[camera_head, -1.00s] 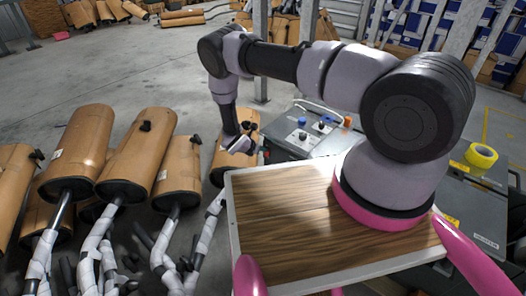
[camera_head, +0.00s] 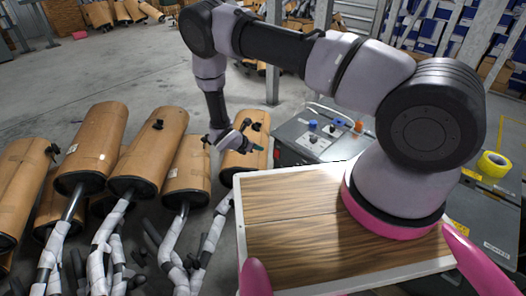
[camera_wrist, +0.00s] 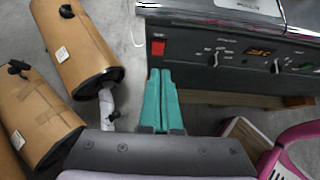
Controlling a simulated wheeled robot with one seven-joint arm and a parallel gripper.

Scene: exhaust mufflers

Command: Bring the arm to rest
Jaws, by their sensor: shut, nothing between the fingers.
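My gripper (camera_head: 257,148) hangs at the end of my bent arm, in front of the muffler row and left of the grey machine. In the wrist view its two teal fingers (camera_wrist: 159,100) lie side by side, shut, with nothing between them. In that view the fingers point toward the grey control panel (camera_wrist: 235,50) with its red switch and knobs. My arm (camera_head: 290,50) reaches up and left from its pink-ringed base, then bends down to the gripper.
Several brown mufflers (camera_head: 150,150) with wrapped pipes stand at left; two also show in the wrist view (camera_wrist: 75,45). The grey machine (camera_head: 315,130) is close to the gripper. A wood-topped board (camera_head: 290,235) lies in front. Yellow tape (camera_head: 494,164) is at right. Open floor (camera_head: 60,85) lies behind.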

